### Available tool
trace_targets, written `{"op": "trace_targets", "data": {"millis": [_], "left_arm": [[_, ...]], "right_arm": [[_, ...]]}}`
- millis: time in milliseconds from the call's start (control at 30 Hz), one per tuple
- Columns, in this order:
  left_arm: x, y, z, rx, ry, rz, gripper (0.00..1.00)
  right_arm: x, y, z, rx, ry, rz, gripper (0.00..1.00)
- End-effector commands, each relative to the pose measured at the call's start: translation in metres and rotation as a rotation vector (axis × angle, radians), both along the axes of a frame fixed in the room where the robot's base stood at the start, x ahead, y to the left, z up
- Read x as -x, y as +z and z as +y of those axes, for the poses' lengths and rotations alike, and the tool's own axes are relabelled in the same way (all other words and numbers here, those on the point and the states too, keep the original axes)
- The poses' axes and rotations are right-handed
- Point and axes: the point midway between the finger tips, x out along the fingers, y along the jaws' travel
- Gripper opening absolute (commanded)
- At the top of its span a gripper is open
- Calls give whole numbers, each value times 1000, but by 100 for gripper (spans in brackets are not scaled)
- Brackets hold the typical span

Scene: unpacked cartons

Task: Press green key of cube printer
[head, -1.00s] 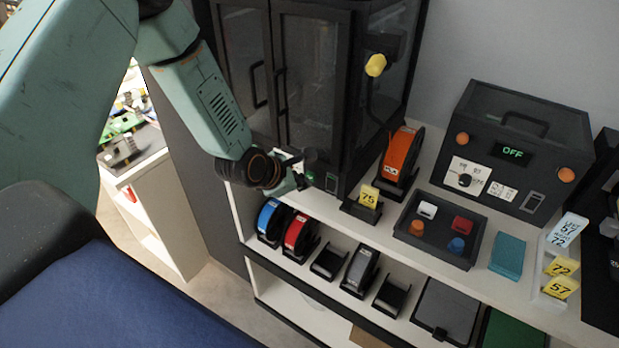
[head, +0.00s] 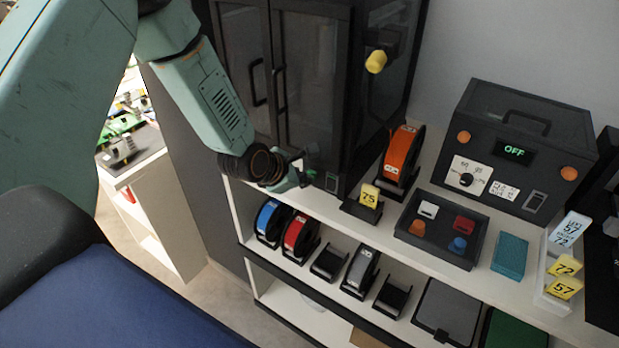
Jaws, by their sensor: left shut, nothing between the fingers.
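The cube printer (head: 310,95) is a tall black cabinet with glass doors and long handles at the top middle of the head view. My right gripper is not in view.
An orange spool (head: 401,160) and a yellow 75 tag (head: 369,196) stand right of the printer. A dark tray (head: 440,257) and a box with an OFF display (head: 515,150) are further right. Blue (head: 270,222) and red (head: 299,238) spools sit on the shelf below.

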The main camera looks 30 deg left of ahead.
Motion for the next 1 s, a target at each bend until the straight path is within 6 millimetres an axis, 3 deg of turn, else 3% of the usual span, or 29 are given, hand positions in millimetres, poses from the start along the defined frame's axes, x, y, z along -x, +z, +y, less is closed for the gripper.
{"op": "trace_targets", "data": {"millis": [367,1000], "left_arm": [[0,0,0,0,0,-1,0],[17,-1,2,0,0,0,0]], "right_arm": [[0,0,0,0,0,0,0],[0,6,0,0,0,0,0]]}}
